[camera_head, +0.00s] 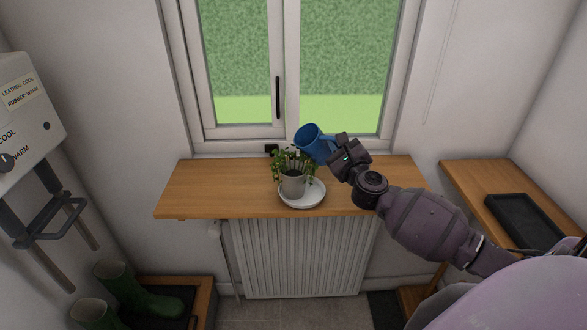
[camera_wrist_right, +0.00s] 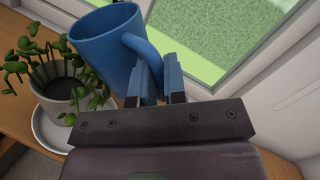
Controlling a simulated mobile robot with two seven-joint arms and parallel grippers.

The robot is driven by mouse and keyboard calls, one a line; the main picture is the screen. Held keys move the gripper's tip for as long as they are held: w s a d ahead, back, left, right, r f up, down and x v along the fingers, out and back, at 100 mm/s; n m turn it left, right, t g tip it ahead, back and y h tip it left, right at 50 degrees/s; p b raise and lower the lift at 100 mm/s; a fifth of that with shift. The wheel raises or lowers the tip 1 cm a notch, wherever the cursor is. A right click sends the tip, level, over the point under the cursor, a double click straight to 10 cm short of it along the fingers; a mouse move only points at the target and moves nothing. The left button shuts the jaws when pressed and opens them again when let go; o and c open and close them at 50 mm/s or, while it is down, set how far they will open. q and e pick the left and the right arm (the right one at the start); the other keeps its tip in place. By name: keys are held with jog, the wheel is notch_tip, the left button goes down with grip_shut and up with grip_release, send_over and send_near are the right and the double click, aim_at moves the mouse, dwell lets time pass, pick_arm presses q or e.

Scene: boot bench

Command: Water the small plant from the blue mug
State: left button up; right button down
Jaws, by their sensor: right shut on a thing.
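The blue mug (camera_head: 312,142) is held by my right gripper (camera_head: 341,150) above the wooden sill, tilted to the left toward the plant. In the right wrist view my right gripper (camera_wrist_right: 157,84) is shut on the handle of the blue mug (camera_wrist_right: 105,45). The small plant (camera_head: 292,183) has green leaves and stands in a pale pot on a white saucer (camera_head: 308,198). In the right wrist view the plant (camera_wrist_right: 65,95) is at the left, just below the mug. My left gripper is not in view.
The wooden sill (camera_head: 215,188) is clear to the left of the plant. A window with a dark handle (camera_head: 277,98) is close behind. A side shelf with a black tray (camera_head: 522,221) is at the right. Green boots (camera_head: 140,292) stand at lower left.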

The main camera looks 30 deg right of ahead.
dwell(0.9)
jog(key=shift+s+d+f+m, duration=0.1)
jog(key=shift+d+f+m, duration=0.5)
jog(key=shift+m, duration=0.2)
jog(key=d+f+m+g, duration=0.1)
jog(key=d+f+m, duration=0.2)
jog(key=f+m, duration=0.3)
jog(key=shift+s+d+f, duration=0.15)
jog(key=shift+f, duration=0.2)
dwell(0.9)
